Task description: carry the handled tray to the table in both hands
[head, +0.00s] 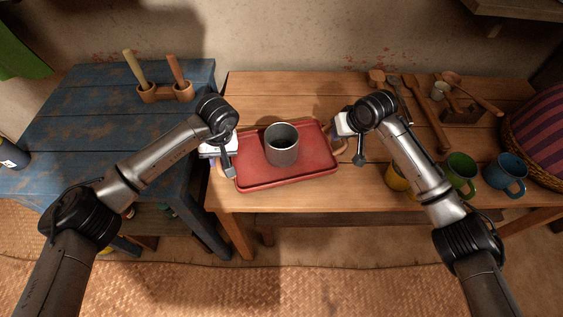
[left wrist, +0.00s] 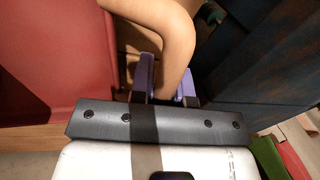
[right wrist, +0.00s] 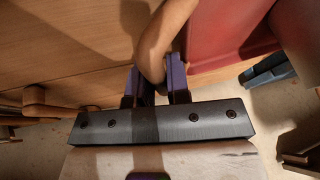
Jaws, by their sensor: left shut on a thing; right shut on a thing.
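A red tray (head: 311,172) with a wooden handle at each end is at the front left of the brown wooden table (head: 270,93). I cannot tell whether it rests on the top or hangs just above it. A grey cup (head: 282,147) stands upright on the tray. My left gripper (head: 220,165) is shut on the left handle, whose curved wood (left wrist: 172,40) passes between its fingers in the left wrist view. My right gripper (head: 345,140) is shut on the right handle, which shows between its fingers (right wrist: 158,45) in the right wrist view.
Right of the tray are a yellow mug (head: 397,178), a green mug (head: 460,172), a blue mug (head: 506,174), wooden spoons (head: 428,115) and a basket (head: 520,150).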

